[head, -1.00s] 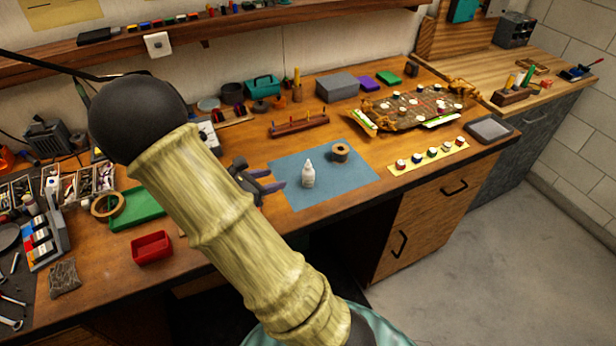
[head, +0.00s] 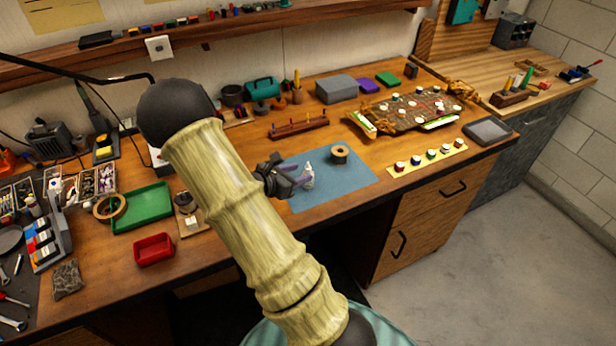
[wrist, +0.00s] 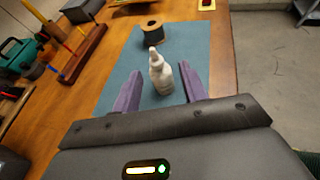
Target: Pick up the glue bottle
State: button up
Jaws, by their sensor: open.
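The white glue bottle (head: 308,177) stands upright on the blue mat (head: 340,185) on the workbench. My gripper (head: 303,178) is at the left part of the mat with its fingers at the bottle, partly covering it in the head view. In the wrist view the bottle (wrist: 161,76) stands between the two purple fingertips of my open gripper (wrist: 158,86). Gaps show on both sides of the bottle, and I see no finger touching it. The bottle's base is visible on the mat.
A brown spool (head: 339,154) stands on the mat behind the bottle. A wooden rack with pegs (head: 298,126) lies further back. A red bin (head: 154,249) and green tray (head: 143,207) are to the left. A yellow strip of small jars (head: 428,158) lies to the right.

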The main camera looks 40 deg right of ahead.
aim_at(310, 168)
jog(key=shift+x, duration=1.1)
jog(key=p+x, duration=0.2)
jog(key=x, duration=0.3)
jog(key=shift+w+d, duration=0.1)
jog(key=shift+w, duration=0.1)
grip_shut()
